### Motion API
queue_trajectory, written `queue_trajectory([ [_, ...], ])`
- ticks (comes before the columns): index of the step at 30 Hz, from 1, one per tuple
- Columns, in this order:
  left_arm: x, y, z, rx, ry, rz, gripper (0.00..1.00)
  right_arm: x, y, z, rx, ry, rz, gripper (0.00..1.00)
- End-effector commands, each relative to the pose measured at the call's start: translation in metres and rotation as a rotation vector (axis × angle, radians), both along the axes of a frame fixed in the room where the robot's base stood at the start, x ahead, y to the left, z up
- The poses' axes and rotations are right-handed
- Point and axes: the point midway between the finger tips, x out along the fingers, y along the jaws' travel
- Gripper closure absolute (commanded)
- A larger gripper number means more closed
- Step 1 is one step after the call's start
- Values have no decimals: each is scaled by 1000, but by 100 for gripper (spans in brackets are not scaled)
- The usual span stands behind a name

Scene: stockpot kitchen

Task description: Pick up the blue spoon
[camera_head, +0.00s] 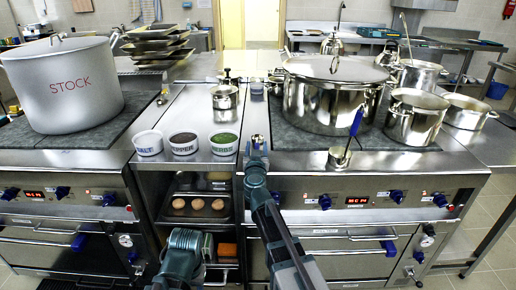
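The blue spoon has a blue handle (356,123) that leans up and to the right from a round metal bowl (340,157). The bowl is at the front edge of the right stove, in front of the large lidded steel pot (330,98). My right gripper (257,146) is left of the spoon and apart from it, over the front of the middle counter. Its two dark fingertips look parted, with a small shiny thing showing between or behind them. My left arm (185,246) shows low in front of the middle counter; its gripper cannot be made out.
A big STOCK pot (66,84) stands on the left stove. Three labelled bowls, one marked PEPPER (183,143), sit left of my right gripper. Several steel pots (415,117) stand right of the spoon. A narrow metal front edge (400,163) is clear.

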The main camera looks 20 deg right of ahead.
Motion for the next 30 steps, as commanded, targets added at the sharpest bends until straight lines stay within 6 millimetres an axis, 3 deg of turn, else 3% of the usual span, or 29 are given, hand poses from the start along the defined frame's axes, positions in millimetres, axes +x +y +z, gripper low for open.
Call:
queue_trajectory([
  [1, 0, 0, 0, 0, 0, 0, 50, 0, 0, 0, 0, 0, 0, 53],
  [9, 0, 0, 0, 0, 0, 0, 50, 0, 0, 0, 0, 0, 0, 100],
  [30, 0, 0, 0, 0, 0, 0, 50, 0, 0, 0, 0, 0, 0, 100],
])
